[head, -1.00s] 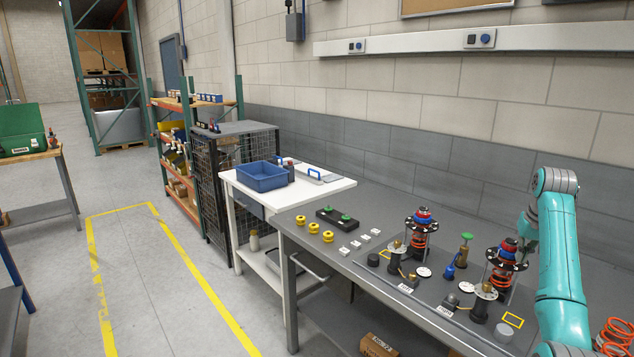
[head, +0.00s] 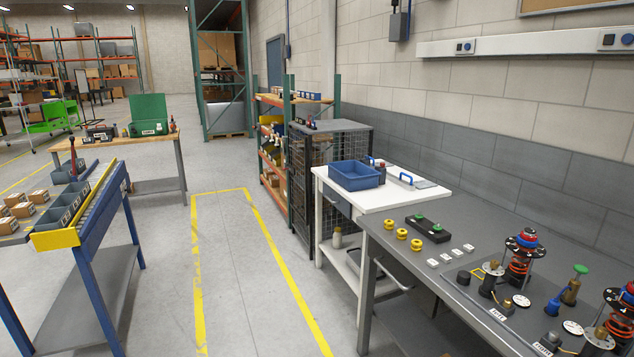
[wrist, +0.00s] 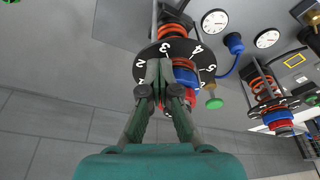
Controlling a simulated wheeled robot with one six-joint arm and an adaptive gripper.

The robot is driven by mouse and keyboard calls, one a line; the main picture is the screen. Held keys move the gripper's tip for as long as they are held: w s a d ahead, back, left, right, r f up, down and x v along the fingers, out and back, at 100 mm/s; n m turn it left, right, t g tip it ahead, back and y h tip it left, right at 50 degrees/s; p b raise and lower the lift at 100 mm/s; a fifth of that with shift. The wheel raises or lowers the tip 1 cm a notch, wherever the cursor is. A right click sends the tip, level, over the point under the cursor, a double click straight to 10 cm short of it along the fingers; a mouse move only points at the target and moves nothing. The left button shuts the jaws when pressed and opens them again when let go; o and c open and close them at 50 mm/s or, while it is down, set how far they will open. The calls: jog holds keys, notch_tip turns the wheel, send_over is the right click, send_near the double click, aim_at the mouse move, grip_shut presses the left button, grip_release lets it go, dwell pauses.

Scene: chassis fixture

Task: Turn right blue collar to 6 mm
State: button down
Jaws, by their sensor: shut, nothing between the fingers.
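The right spring assembly is cut by the right edge of the head view, with its blue collar (head: 629,288) near the top. My gripper (wrist: 159,65) is shut and empty in front of the disc and beside the collar, hiding part of both. I cannot tell whether it touches them. The left assembly's blue collar (head: 526,240) is apart from the gripper. No millimetre reading is legible.
A brass fitting with a green knob (head: 580,270) stands between the assemblies. White round dials (head: 521,301) lie on the grey bench (head: 450,262). A blue bin (head: 356,176) is beyond.

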jog(key=shift+w+a, duration=0.65)
jog(key=shift+a, duration=0.35)
jog(key=shift+w+a, duration=0.1)
jog(key=shift+a, duration=0.05)
jog(key=shift+w+a, duration=0.2)
jog(key=shift+w, duration=0.2)
dwell(0.4)
jog(key=shift+a, duration=0.2)
jog(key=shift+s+a, duration=0.2)
jog(key=shift+s, duration=0.1)
